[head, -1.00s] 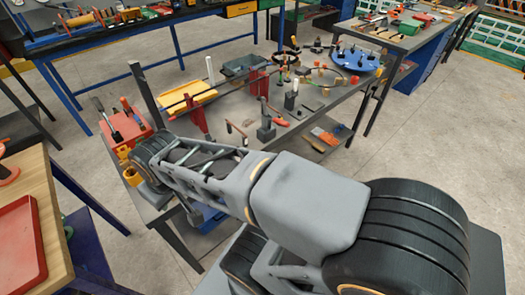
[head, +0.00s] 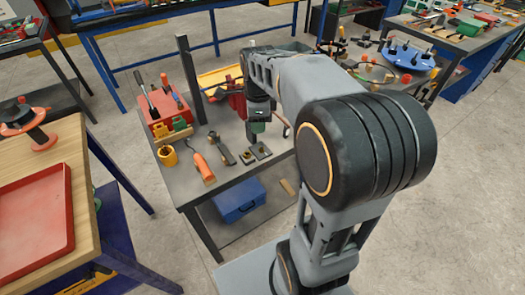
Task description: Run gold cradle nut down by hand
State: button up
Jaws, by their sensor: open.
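I cannot make out the gold cradle nut for certain. A small dark plate with a gold-coloured bit on it (head: 246,157) lies on the grey workbench (head: 196,205), and I cannot tell whether that bit is the nut. My gripper (head: 257,141) points down over the bench, just behind the small plates, near a red stand (head: 237,104). It is small in the head view and its fingers are hard to make out, but it is open. I see nothing held in it.
A red tool block (head: 160,112), a yellow cup (head: 168,156), an orange-handled tool (head: 203,168) and a grey tool (head: 221,149) stand or lie left of my gripper. A dark post (head: 187,78) rises behind them. A blue box (head: 238,200) is on the lower shelf.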

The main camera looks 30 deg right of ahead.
aim_at(262, 148)
jog(key=w+d+f+m+b, duration=0.1)
jog(key=f+m, duration=0.1)
jog(key=f, duration=0.3)
jog(key=w+d+f+m, duration=0.1)
jog(key=f+m, duration=0.2)
jog(key=f, duration=0.3)
jog(key=w+d+f+m+g+b, duration=0.1)
jog(key=f+m, duration=0.2)
jog(key=f, duration=0.2)
jog(key=shift+w+d+f+b, duration=0.1)
jog(key=shift+w+f+b, duration=0.15)
jog(key=shift+w+b, duration=0.15)
grip_shut()
